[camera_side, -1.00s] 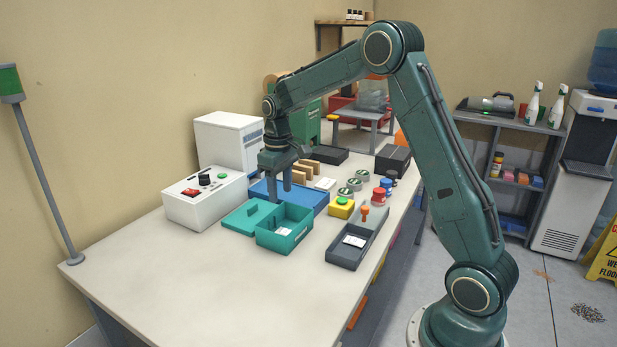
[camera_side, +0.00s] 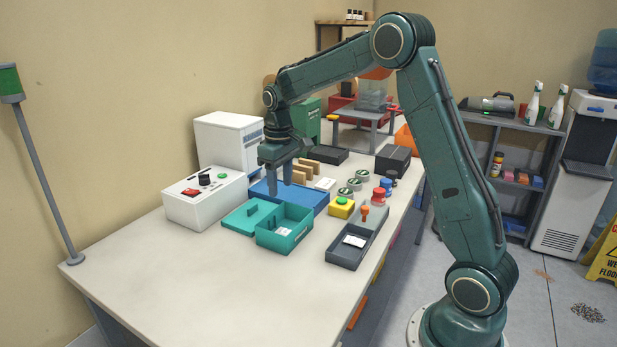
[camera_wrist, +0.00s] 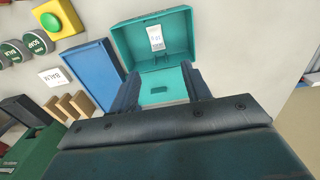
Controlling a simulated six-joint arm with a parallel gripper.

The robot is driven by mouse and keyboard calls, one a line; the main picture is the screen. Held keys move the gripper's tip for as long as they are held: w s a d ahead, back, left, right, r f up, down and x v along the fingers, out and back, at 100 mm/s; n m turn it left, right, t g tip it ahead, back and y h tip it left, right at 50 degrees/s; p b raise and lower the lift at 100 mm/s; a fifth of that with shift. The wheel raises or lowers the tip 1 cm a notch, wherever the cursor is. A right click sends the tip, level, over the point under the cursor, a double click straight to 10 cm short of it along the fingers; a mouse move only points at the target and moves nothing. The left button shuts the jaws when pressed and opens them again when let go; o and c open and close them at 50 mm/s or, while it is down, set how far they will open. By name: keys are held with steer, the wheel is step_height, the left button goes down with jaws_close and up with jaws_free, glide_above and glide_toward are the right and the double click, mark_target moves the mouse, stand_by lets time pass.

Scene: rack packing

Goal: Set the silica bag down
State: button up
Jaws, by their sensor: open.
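The silica bag appears to be the small white packet (camera_side: 284,231) inside the open teal box (camera_side: 307,239). It also shows in the wrist view as a white packet (camera_wrist: 156,38) lying in the teal box (camera_wrist: 186,27). The teal lid (camera_side: 238,218) lies beside the box on its left, and part of it (camera_wrist: 160,96) shows between my fingers in the wrist view. My gripper (camera_side: 280,188) is open and empty, fingers pointing down, above the lid and the blue tray's near end. It is apart from the packet.
A blue tray (camera_side: 314,197) stands behind the box, and a white control box (camera_side: 185,209) to its left. A yellow button box (camera_side: 341,207) and a dark tray (camera_side: 345,258) are to the right. The table's front left is clear.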

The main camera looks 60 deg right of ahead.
steer(key=s+a+r+t, duration=0.2)
steer(key=s+a+r, duration=0.4)
steer(key=s, duration=0.4)
steer(key=s+a+r+t, duration=0.2)
steer(key=s+a+r, duration=0.35)
steer(key=s, duration=0.35)
steer(key=s+a+f+t, duration=0.1)
steer(key=s+a+f, duration=0.1)
steer(key=s, duration=0.6)
steer(key=shift+s+a, duration=0.3)
steer(key=shift+a, duration=0.1)
